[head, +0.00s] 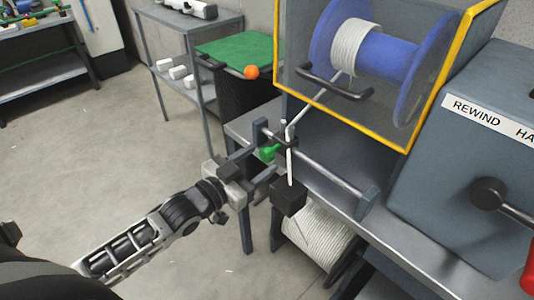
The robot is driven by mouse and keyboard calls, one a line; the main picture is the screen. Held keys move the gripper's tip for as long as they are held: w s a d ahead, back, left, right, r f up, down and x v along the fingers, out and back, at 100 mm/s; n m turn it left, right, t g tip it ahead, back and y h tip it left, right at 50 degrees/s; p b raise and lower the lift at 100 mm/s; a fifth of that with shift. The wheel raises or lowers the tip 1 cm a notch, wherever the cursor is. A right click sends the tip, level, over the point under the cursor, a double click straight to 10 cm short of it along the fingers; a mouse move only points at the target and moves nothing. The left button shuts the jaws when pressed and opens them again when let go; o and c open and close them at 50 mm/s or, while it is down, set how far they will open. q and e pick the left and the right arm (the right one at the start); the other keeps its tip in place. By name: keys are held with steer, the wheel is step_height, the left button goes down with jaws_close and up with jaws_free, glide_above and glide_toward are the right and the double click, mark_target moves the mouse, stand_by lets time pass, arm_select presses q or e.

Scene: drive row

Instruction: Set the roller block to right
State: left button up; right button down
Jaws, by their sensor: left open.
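The roller block (287,142) is a small dark piece on a grey guide rail (327,174). It sits near the rail's left end, and a green knob (269,152) sticks out of it toward my arm. A white rope (304,110) runs from the reel down to the block and on below it. My left gripper (262,161) is open, its fingers pointing at the green knob, one on each side of it. I cannot tell whether they touch it. My right gripper is not in view.
A blue reel (372,45) stands behind a yellow-edged guard (428,85) with a dark handle. A black box (289,197) is below the rail, above a rope coil (318,236). A grey rewind cabinet (470,150) stands right. The rail's right stretch looks clear.

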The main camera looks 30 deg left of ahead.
mark_target(264, 157)
arm_select(q)
steer(key=shift+x, duration=1.7)
